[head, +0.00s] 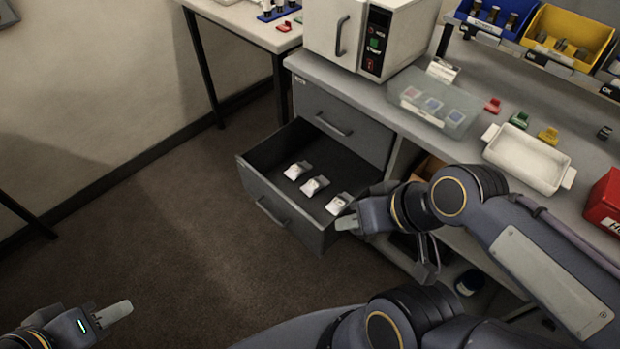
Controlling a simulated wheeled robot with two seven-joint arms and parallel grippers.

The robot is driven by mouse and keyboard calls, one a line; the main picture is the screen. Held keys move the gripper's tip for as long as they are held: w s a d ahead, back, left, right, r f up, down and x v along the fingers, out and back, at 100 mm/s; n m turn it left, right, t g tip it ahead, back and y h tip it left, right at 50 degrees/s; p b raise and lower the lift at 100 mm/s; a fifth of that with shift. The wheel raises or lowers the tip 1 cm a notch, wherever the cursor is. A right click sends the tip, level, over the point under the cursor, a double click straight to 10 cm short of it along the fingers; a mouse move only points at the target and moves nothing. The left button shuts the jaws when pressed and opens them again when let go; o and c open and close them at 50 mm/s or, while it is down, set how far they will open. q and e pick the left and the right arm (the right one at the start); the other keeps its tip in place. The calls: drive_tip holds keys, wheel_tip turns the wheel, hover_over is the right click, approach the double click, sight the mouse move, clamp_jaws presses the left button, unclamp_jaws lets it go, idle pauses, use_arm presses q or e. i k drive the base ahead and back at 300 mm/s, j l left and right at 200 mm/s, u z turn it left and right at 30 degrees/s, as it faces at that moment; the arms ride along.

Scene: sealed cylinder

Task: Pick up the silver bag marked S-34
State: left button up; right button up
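Three small silver bags with white labels lie in a row in the open lower drawer (270,207): one at the left (297,171), one in the middle (314,186) and one at the right (340,203). The label print is too small to read, so I cannot tell which is S-34. My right gripper (347,223) is at the drawer's right front corner, close to the right bag; I cannot tell whether it touches anything. My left gripper (115,313) is low at the left over the floor, away from the drawer. Its fingers overlap in this view.
The bench above holds a white oven-like device (360,35), a clear box with coloured items (434,102), a white tray (527,158), a red box (605,200) and bins at the back. The upper drawer (340,124) is shut. The floor left of the drawer is clear.

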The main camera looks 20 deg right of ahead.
sight(297, 169)
drive_tip(key=i+j, duration=0.2)
drive_tip(key=i, duration=0.25)
drive_tip(key=i+j+z, duration=0.15)
drive_tip(key=i, duration=0.3)
drive_tip(key=i+j, duration=0.25)
drive_tip(key=i, duration=0.2)
